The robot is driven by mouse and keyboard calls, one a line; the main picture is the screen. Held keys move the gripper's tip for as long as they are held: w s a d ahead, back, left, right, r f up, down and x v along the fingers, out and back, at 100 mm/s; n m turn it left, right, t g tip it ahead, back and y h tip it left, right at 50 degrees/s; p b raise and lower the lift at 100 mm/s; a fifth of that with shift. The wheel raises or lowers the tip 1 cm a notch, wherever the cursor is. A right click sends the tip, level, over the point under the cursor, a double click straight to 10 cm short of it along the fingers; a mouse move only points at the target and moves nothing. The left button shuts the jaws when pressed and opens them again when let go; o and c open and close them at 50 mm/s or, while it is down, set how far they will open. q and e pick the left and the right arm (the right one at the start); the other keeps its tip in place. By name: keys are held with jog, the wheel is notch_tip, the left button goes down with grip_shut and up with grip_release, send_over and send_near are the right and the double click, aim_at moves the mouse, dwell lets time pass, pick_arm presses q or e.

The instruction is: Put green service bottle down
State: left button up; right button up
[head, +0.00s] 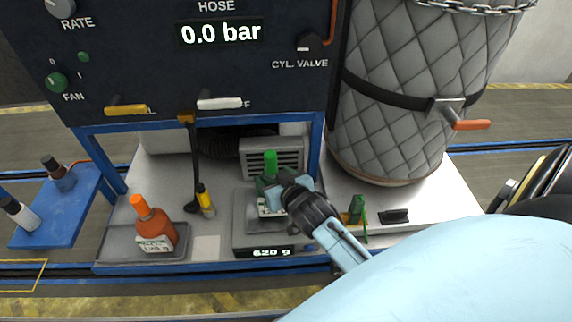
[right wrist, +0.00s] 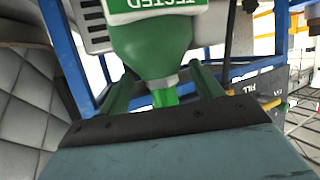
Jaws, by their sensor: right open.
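The green service bottle (head: 270,162) stands upright on the scale (head: 243,238), whose display reads 620 g. The bottle is partly hidden by my right gripper (head: 280,190). In the right wrist view the bottle (right wrist: 150,45) shows upside down, with a white "TESTED" label. My right gripper (right wrist: 162,85) is open, with one finger on each side of the bottle's neck. My left gripper is not in view.
An orange bottle (head: 154,225) stands on a dark tray to the left. A quilted cylinder (head: 400,100) rises at the right. The blue frame and panel (head: 190,60) overhang the bench.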

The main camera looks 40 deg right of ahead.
jog(key=v, duration=0.9)
